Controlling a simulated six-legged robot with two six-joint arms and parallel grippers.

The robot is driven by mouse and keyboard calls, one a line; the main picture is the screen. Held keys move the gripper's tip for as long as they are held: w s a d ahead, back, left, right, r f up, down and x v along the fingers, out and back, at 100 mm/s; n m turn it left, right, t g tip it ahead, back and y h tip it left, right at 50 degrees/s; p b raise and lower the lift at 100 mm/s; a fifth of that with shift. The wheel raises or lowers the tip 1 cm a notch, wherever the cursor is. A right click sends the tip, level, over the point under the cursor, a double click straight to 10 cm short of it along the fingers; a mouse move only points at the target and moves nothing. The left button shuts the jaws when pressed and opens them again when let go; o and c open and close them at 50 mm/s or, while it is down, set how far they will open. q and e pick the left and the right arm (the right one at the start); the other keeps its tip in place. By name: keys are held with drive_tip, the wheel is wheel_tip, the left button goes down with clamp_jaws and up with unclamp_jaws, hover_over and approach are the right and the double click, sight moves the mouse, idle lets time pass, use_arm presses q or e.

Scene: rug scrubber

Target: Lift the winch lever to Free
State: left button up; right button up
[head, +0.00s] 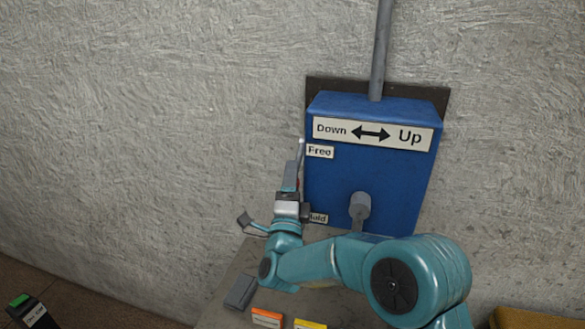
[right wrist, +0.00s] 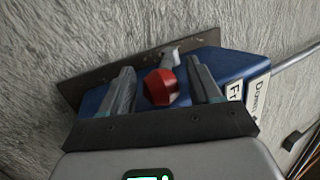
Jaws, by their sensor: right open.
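The blue winch box (head: 375,165) is fixed to the wall, with a "Free" label (head: 320,151) high on its left edge and a partly hidden lower label (head: 318,218) that seems to read "Hold". The lever's red knob (right wrist: 161,87) shows in the right wrist view, with a short metal shaft (right wrist: 171,56) behind it. My right gripper (head: 293,165) is at the box's left side, pointing up. In the right wrist view its open fingers (right wrist: 158,82) stand on either side of the knob, with gaps visible. In the head view the fingers mostly hide the knob. My left gripper is not identifiable.
A grey crank hub (head: 360,205) sticks out of the box's front. A vertical pole (head: 381,50) rises above the box. Below are an orange-labelled block (head: 267,318), a yellow-labelled one (head: 310,324) and a green-topped one (head: 20,300). The wall left of the box is bare.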

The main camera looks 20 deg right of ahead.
drive_tip(key=shift+w+d+r, duration=0.2)
drive_tip(key=shift+w+r, duration=0.05)
drive_tip(key=shift+w, duration=0.1)
drive_tip(key=shift+d+r, duration=0.1)
drive_tip(key=shift+d, duration=0.05)
drive_tip(key=shift+w, duration=0.15)
clamp_jaws()
